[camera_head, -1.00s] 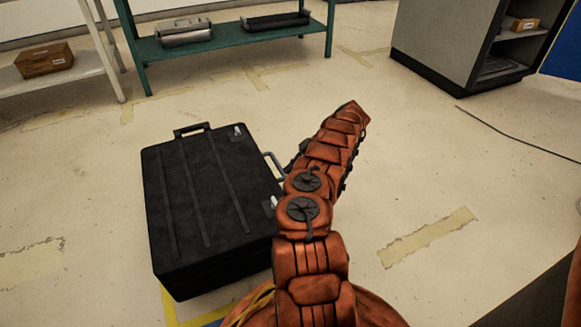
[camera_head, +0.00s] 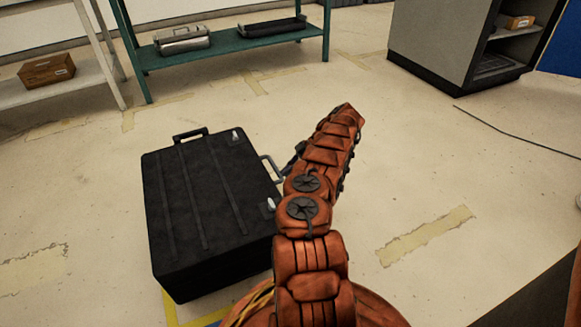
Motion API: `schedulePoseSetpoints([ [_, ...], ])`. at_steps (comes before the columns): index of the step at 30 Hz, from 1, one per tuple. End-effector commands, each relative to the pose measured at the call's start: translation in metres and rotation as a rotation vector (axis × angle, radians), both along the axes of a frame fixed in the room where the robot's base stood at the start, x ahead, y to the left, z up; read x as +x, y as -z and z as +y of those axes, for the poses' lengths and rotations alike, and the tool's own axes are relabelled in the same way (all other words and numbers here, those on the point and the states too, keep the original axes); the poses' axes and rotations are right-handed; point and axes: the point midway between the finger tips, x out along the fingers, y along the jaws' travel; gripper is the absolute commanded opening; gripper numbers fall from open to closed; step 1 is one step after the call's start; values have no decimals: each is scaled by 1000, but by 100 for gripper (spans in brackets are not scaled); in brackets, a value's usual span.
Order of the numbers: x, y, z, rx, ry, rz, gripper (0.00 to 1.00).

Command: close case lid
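A black case (camera_head: 205,215) lies flat on the floor left of my orange arm. Its ribbed lid is down and looks closed, though I cannot tell whether it is latched. A dark handle shows at its far edge, and a grey handle (camera_head: 272,166) sticks out on its right side. Two pale latches (camera_head: 270,204) show along the right edge. My arm reaches forward past the right side of the case. My gripper is hidden behind the arm, so its fingers do not show.
A green shelf (camera_head: 232,55) with a silver case (camera_head: 182,40) and a dark tray stands at the back. A white shelf with a brown box (camera_head: 46,70) is at the left. A grey cabinet (camera_head: 450,45) is at the back right. A cable (camera_head: 510,133) lies on the floor. The floor at right is mostly clear.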

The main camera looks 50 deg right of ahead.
Motion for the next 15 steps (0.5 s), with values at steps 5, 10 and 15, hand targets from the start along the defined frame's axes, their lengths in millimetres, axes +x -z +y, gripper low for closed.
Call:
schedulePoseSetpoints([
  [5,2,-20,17,27,-32,2,0],
  [10,-5,-63,11,18,-23,-31,0],
  [15,-13,-95,1,5,-5,-49,0],
])
